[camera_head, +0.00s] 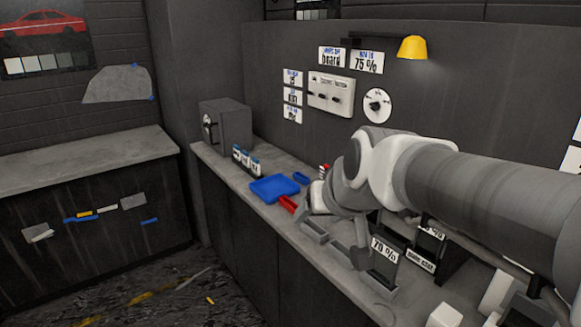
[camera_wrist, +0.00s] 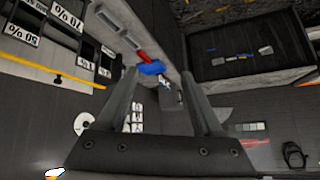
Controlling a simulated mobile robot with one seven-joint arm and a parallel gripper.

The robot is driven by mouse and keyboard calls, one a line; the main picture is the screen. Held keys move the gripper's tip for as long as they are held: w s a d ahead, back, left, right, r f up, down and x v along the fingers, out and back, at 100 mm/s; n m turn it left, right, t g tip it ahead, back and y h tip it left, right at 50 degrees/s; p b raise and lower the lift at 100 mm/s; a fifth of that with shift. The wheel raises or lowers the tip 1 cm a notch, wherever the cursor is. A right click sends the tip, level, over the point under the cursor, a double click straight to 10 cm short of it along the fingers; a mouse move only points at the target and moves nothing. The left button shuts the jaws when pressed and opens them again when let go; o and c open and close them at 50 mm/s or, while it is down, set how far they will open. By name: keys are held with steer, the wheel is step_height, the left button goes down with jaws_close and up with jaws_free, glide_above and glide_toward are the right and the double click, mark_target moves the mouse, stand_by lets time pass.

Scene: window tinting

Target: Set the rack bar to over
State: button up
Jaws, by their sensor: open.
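A thin yellow-orange bar (camera_wrist: 50,75), which looks like the rack bar, runs across the left of the wrist view. It passes beside the dark rack (camera_wrist: 75,30) with percent cards, which appear upside down. In the head view the rack's 70 % card (camera_head: 384,251) shows below my arm. A grey bar (camera_head: 480,250) also runs there, partly hidden by my arm; I cannot tell whether it is the same bar. My gripper (camera_wrist: 158,74) is open and empty, with the yellow bar to the left of its fingers and apart from them.
A blue tray (camera_head: 274,188) and a red item (camera_head: 288,204) lie on the workbench (camera_head: 225,165). A dark grey box (camera_head: 226,125) stands at its far end. A wall panel (camera_head: 331,94), a round dial (camera_head: 377,105) and a yellow lamp (camera_head: 412,47) are above the bench.

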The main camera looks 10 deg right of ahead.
steer(key=w+d+f+m+t+h+b, duration=0.2)
steer(key=w+d, duration=0.5)
steer(key=w, duration=0.3)
steer(key=w+d+f+m+t+h+b, duration=0.1)
steer(key=w+d+m+t+h+b, duration=0.15)
steer(key=w+d, duration=0.6)
steer(key=shift+w+d+f+m+g+h+b, duration=0.2)
steer(key=shift+w+d+f+m+h+b, duration=0.6)
steer(key=shift+w+d+f+h, duration=2.45)
steer(key=shift+w+d+f+m+g+b, duration=0.4)
steer(key=shift+w+d+b, duration=0.95)
steer(key=shift+d, duration=4.15)
steer(key=shift+w+d+f+m+g+h+b, duration=0.1)
steer(key=shift+w+d+f+m+h+b, duration=0.6)
steer(key=shift+w+d+f+h, duration=2.65)
steer(key=d+r+y, duration=0.1)
steer(key=y, duration=0.1)
steer(key=s+d+r+y, duration=0.1)
steer(key=r, duration=0.1)
steer(key=shift+s+y, duration=0.1)
steer(key=shift+y, duration=0.25)
jaws_close()
